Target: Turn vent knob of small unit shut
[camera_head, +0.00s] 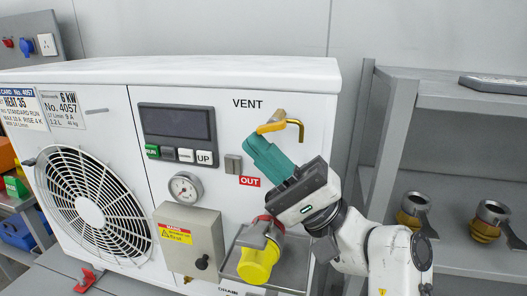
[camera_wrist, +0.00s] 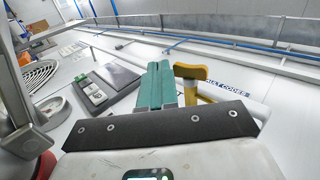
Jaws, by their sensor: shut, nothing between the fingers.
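The small unit (camera_head: 225,90) is a white cabinet with a fan grille, a display and the label VENT near its upper right. Below that label is the vent knob (camera_head: 270,127), a yellow-orange handle on a brass fitting with a bent outlet pipe. My gripper (camera_head: 257,146) has teal fingers, shut and empty, just below and left of the knob. In the wrist view the shut fingers (camera_wrist: 157,80) stand beside the knob (camera_wrist: 190,72), which is to their right. Whether they touch it I cannot tell.
Grey shelves (camera_head: 455,150) with metal fittings stand close on the right.

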